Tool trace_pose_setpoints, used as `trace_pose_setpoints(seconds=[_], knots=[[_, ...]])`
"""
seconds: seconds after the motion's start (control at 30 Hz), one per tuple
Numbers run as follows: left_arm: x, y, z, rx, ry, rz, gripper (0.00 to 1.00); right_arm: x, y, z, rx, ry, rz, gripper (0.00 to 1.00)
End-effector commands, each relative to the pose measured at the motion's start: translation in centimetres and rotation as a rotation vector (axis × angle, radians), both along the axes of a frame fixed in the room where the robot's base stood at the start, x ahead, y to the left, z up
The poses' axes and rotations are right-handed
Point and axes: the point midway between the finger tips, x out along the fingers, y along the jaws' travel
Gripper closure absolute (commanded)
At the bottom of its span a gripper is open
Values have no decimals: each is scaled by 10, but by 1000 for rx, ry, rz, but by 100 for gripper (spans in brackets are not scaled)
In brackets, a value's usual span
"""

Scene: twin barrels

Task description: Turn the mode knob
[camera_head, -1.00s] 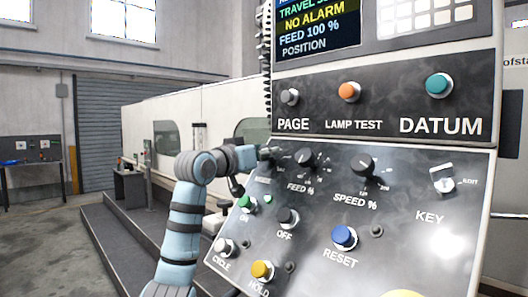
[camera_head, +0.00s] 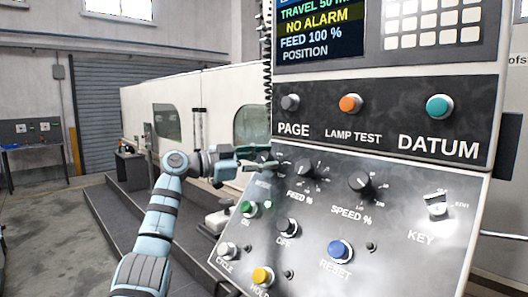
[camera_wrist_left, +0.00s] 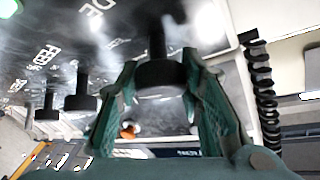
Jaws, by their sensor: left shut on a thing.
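The mode knob (camera_wrist_left: 160,74) is a dark round knob at the left end of the knob row on the slanted control panel (camera_head: 330,215). In the wrist view it sits between the two green fingers of my left gripper (camera_wrist_left: 160,78), which is shut on it. In the head view the left gripper (camera_head: 262,159) reaches the panel's left edge from the left, and its fingers largely hide the knob. Part of the MODE label shows above the knob in the wrist view. My right gripper is not in view.
A key switch (camera_head: 436,205) is farther right. Green, blue and yellow buttons sit lower, including the reset button (camera_head: 340,250). A dark coiled cable (camera_wrist_left: 262,90) hangs close by in the wrist view.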

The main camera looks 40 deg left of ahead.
Motion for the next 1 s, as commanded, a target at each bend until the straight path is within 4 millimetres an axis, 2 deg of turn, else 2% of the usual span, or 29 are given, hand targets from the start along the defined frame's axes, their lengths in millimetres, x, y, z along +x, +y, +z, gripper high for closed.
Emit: trace_pose_setpoints(seconds=[0.3, 0.73, 0.77, 0.8, 0.87, 1.0], knots=[[0, 0, 2, 72, -12, -53, 94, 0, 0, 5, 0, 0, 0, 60], [0, 0, 1, 80, -12, -59, 94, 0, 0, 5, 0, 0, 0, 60], [0, 0, 1, 80, -12, -59, 62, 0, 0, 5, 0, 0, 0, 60], [0, 0, 1, 80, -12, -59, 55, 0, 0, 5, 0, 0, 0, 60], [0, 0, 1, 80, -11, -58, 46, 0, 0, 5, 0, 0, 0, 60], [0, 0, 0, 80, -11, -59, 46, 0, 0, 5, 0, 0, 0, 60]])
